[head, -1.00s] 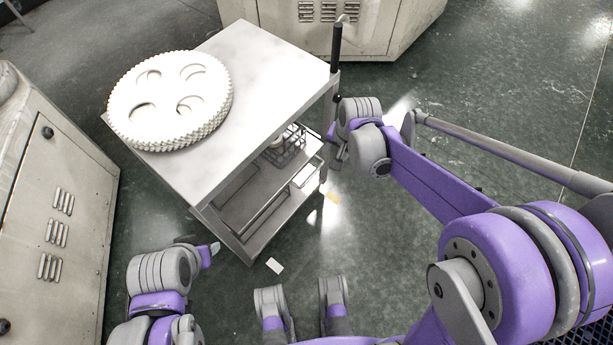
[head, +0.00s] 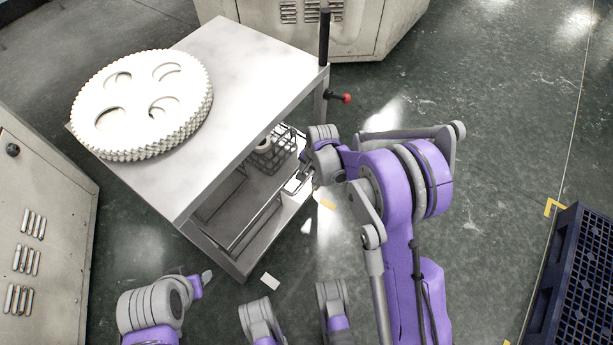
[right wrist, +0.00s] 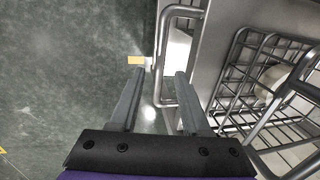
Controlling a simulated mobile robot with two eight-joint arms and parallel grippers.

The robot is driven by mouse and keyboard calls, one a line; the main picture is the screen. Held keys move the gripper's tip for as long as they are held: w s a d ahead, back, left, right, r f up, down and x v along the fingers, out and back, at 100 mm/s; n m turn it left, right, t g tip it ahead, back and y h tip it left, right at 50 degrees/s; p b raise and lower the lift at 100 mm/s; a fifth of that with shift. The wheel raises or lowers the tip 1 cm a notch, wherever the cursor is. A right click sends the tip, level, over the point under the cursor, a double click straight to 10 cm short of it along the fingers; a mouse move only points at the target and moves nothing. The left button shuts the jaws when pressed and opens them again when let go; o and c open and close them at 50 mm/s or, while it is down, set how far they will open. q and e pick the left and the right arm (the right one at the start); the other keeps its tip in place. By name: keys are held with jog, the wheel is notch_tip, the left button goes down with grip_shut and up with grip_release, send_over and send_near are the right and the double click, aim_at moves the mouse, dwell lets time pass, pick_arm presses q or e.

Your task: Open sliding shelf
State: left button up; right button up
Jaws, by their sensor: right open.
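A grey metal cart (head: 250,75) holds a sliding shelf (head: 258,187) under its top. A wire basket (head: 262,163) stands on the shelf and also shows in the right wrist view (right wrist: 235,85). The shelf's bent-bar handle (right wrist: 160,50) sticks out at its edge. My right gripper (right wrist: 158,72) is open, and the handle bar appears between its two fingers in the right wrist view; I cannot tell its depth against the fingertips. In the head view my right gripper (head: 304,176) is at the cart's right side, partly hidden by its wrist. My left gripper (head: 202,282) is low at left, away from the cart.
White toothed discs (head: 145,105) lie stacked on the cart top. A black post and a red-knobbed lever (head: 346,98) are at its far right corner. Grey cabinets stand at left (head: 40,220) and back (head: 360,30). A dark pallet (head: 585,285) lies at right.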

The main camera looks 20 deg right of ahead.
jog(key=shift+w+a+f, duration=0.1)
jog(key=shift+w+f, duration=0.05)
jog(key=shift+f, duration=0.8)
jog(key=shift+c, duration=0.2)
grip_shut()
dwell(0.6)
